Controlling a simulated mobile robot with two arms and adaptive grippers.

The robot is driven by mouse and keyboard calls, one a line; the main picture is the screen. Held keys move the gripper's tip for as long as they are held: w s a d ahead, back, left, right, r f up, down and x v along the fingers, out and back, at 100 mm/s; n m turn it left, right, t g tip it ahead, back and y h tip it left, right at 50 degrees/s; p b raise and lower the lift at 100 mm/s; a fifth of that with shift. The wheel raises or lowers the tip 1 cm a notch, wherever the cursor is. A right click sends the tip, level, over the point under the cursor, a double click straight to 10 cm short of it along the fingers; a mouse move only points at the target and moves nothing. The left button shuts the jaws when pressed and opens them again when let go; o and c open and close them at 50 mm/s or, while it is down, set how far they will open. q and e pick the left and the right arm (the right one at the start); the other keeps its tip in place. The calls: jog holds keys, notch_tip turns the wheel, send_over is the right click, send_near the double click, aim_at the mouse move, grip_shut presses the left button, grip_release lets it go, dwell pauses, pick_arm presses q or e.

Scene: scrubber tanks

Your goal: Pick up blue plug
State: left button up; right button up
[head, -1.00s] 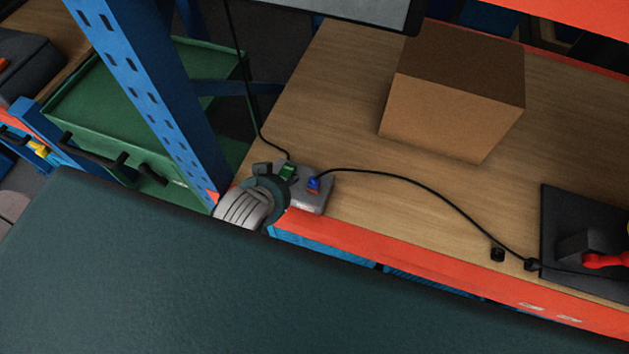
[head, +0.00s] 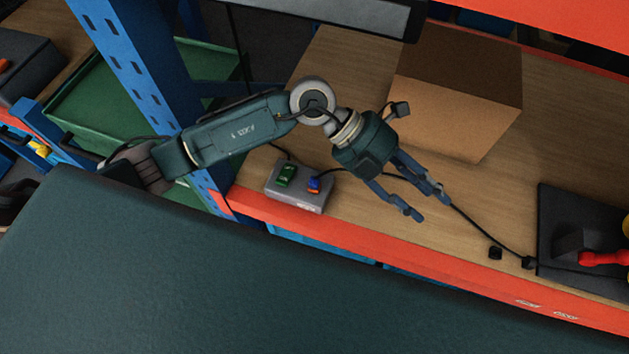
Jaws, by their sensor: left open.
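The blue plug (head: 314,184) sits on the top of a grey socket box (head: 297,204), beside a green plug (head: 285,175). The box stands at the left front of the wooden shelf. A black cable leads from the blue plug to the right and passes behind my left gripper. My left gripper (head: 431,204) is open and empty over the shelf, to the right of the blue plug and apart from it. Its fingers point down and to the right. My right gripper is not in view.
A cardboard box (head: 457,98) stands on the shelf behind my left gripper. A black base (head: 580,235) with a red part is at the right. A blue post (head: 150,90) rises left of the socket box.

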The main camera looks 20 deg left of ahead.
pick_arm(q)
jog(key=w+a+f+y, duration=0.2)
jog(key=a+f+y, duration=0.25)
jog(key=a, duration=0.35)
jog(key=t+y+b, duration=0.2)
jog(key=y+b, duration=0.1)
jog(key=y, duration=0.4)
send_over(315, 179)
jog(key=shift+n, duration=0.4)
jog(key=f, duration=0.9)
jog(key=shift+a, duration=0.35)
jog(key=f+b, duration=0.2)
jog(key=f, duration=0.1)
jog(key=f+b, duration=0.1)
jog(key=f, duration=0.1)
jog(key=shift+s+d+f, duration=0.1)
jog(key=shift+d+f, duration=0.1)
jog(key=shift+d, duration=0.15)
jog(key=shift+c, duration=0.5)
jog(key=shift+r, duration=0.1)
jog(key=c, duration=0.9)
